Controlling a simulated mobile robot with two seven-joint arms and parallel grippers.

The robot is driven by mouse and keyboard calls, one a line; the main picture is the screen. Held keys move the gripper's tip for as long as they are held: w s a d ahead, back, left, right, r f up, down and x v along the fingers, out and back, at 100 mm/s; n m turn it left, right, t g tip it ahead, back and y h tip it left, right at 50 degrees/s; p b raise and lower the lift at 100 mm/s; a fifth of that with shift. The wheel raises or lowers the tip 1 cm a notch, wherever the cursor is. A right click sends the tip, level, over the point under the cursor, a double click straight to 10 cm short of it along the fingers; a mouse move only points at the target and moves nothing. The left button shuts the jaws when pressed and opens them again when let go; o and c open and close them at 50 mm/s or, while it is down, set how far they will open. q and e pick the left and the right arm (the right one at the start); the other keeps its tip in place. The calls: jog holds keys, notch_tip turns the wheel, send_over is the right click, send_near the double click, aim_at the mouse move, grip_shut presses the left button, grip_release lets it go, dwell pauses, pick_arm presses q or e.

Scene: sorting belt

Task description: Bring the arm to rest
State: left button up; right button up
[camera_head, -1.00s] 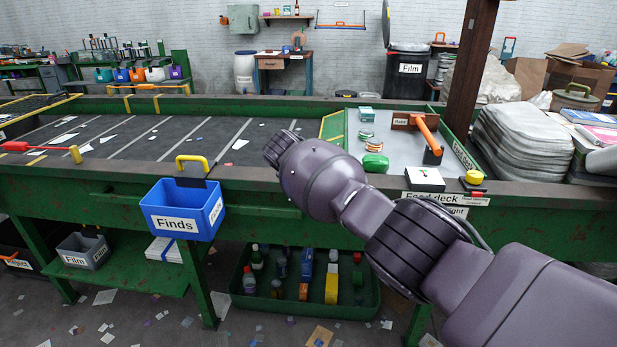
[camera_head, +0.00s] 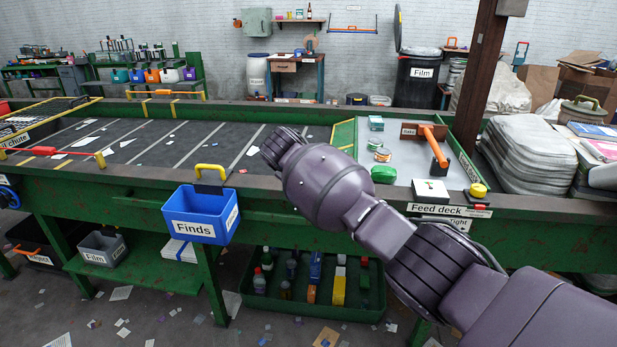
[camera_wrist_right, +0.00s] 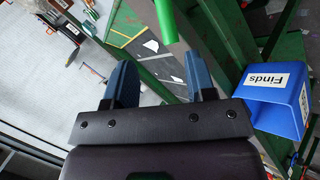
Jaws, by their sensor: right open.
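My right arm (camera_head: 325,185) comes in from the lower right in the head view and reaches across the front of the green sorting bench (camera_head: 110,190). Its far end is a dark ribbed joint over the bench's front edge; the gripper does not show there. In the right wrist view my right gripper (camera_wrist_right: 160,80) has its two blue-grey fingers spread apart with nothing held between them. A green bar and part of the dark belt show beyond the fingers. My left gripper is in neither view.
The blue Finds bin (camera_head: 195,222) hangs on the bench front, left of my arm; it also shows in the wrist view (camera_wrist_right: 262,112). The feed deck (camera_head: 405,185) holds several small items and an orange-handled tool. A green tray (camera_head: 258,307) with bottles lies below.

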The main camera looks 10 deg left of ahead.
jog(key=a+r+n+t+y, duration=0.1)
jog(key=a+r+t+y, duration=0.4)
jog(key=a+r+y, duration=0.45)
jog(key=s+d+f+m+t+h, duration=0.1)
jog(key=s+d+f+m, duration=0.1)
jog(key=s+d+f, duration=0.6)
jog(key=s+d+f+m+t, duration=0.1)
jog(key=s+d+f+m, duration=0.25)
jog(key=d, duration=0.85)
jog(key=s+d+f+m+t+h, duration=0.15)
jog(key=s+d+f, duration=0.25)
jog(key=d+f, duration=0.45)
jog(key=s+d+f+m+g+h, duration=0.1)
jog(key=s+d+f, duration=0.4)
jog(key=s, duration=0.4)
jog(key=s+d+f+m+g+h, duration=0.1)
jog(key=s+d+f+g, duration=0.1)
jog(key=s+d+f, duration=0.4)
jog(key=s+d+f+m+g+h, duration=0.1)
jog(key=s+d+f, duration=0.5)
jog(key=s, duration=0.8)
notch_tip(320, 180, down, 2)
jog(key=shift+d+f+g+h, duration=0.15)
jog(key=shift+d+g+h, duration=0.1)
jog(key=shift+g+h, duration=0.35)
